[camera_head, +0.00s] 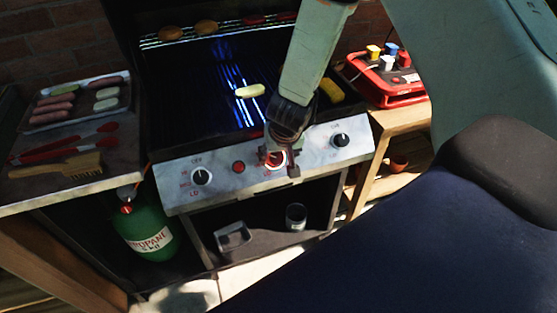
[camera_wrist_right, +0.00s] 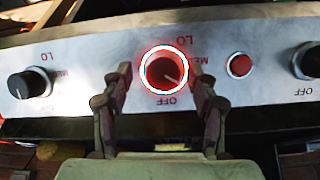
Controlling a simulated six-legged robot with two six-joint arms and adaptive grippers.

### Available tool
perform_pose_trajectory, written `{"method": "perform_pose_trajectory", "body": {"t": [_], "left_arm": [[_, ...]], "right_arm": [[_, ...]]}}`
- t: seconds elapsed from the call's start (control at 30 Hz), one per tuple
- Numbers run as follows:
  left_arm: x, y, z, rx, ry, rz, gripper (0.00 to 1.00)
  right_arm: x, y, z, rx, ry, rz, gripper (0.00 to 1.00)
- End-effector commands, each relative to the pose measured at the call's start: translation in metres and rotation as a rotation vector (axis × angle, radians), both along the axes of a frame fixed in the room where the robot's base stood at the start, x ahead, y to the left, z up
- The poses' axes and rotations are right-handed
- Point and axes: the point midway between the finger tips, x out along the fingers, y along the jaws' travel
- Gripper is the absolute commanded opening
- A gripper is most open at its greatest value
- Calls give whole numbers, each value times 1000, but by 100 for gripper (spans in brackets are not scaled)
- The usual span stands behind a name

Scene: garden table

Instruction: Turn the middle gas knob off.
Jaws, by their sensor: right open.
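The middle gas knob (camera_wrist_right: 163,72) is on the pale front panel, dark with a glowing white and red ring around it. Its pointer slants to the lower right in the right wrist view, between the MED and OFF marks. My right gripper (camera_wrist_right: 162,88) is open, one finger on each side of the knob; I cannot tell whether either finger touches it. In the head view my right gripper (camera_head: 277,162) partly hides the knob. My left gripper is not in view.
The left knob (camera_head: 202,177) and right knob (camera_head: 340,140) flank the middle one, with a red button (camera_head: 239,167) beside it. Food lies on the lit grill (camera_head: 200,100) above. A propane bottle (camera_head: 146,225) stands below left. A tray (camera_head: 125,100) of food and tongs (camera_head: 60,146) lie at left.

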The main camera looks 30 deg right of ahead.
Motion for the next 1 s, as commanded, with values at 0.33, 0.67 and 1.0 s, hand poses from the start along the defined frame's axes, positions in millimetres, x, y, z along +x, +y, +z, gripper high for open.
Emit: {"method": "perform_pose_trajectory", "body": {"t": [0.33, 0.67, 1.0], "left_arm": [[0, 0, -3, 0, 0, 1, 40], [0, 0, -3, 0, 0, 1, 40], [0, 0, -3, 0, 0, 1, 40]], "right_arm": [[3, -1, -8, -1, -1, 4, 59], [3, -1, -8, -1, -1, 4, 36], [3, -1, -7, 0, -1, 5, 8]]}}
